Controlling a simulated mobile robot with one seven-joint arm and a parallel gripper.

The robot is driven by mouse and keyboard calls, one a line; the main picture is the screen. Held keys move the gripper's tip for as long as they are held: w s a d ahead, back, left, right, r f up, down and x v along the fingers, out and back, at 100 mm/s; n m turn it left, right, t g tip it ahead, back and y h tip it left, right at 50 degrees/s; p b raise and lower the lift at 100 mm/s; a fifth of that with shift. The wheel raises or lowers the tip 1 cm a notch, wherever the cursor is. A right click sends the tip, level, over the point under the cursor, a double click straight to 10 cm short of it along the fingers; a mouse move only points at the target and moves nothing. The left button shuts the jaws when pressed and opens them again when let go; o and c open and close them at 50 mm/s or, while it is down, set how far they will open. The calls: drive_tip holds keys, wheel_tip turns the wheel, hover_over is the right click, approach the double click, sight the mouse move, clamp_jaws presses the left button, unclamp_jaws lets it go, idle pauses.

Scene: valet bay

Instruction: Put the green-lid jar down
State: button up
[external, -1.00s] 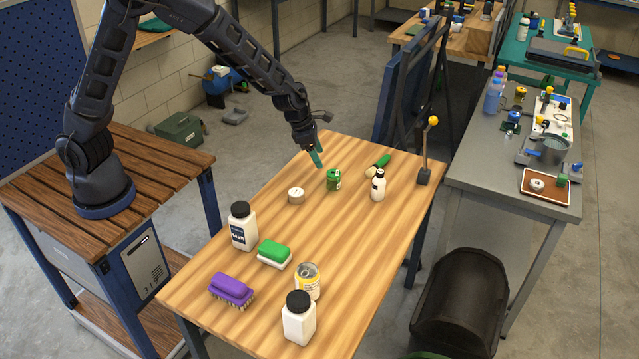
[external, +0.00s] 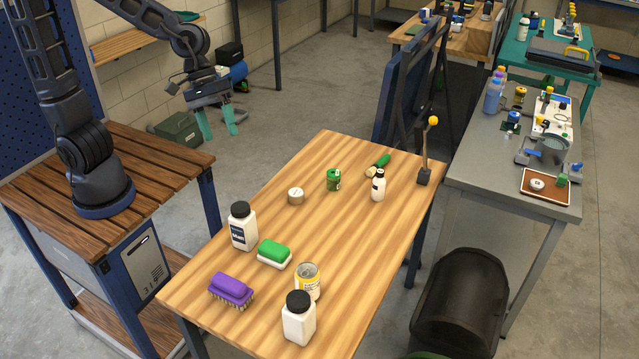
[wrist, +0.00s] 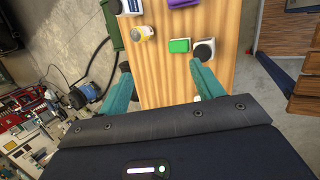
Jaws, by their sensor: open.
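The green-lid jar (external: 333,179), a small green jar with a pale label, stands upright on the wooden table towards its far end. My gripper (external: 217,124) is open and empty, raised to the left of the table's far end, well apart from the jar. In the wrist view its two teal fingers (wrist: 165,88) are spread wide, with nothing between them but the table top further off. I cannot make out the jar in the wrist view.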

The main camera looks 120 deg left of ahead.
drive_tip(key=s+d+r+m, duration=0.1)
drive_tip(key=s+d+m, duration=0.2)
drive_tip(key=s+m, duration=0.3)
drive_tip(key=s+d+r+m+y, duration=0.1)
drive_tip(key=s+d+r+m, duration=0.1)
drive_tip(key=s+d+m, duration=0.2)
drive_tip(key=s+d+r+m+y, duration=0.1)
drive_tip(key=s+d+r+m, duration=0.1)
drive_tip(key=s+m, duration=0.6)
drive_tip(key=s+d, duration=0.1)
drive_tip(key=s, duration=0.2)
drive_tip(key=shift+d, duration=0.3)
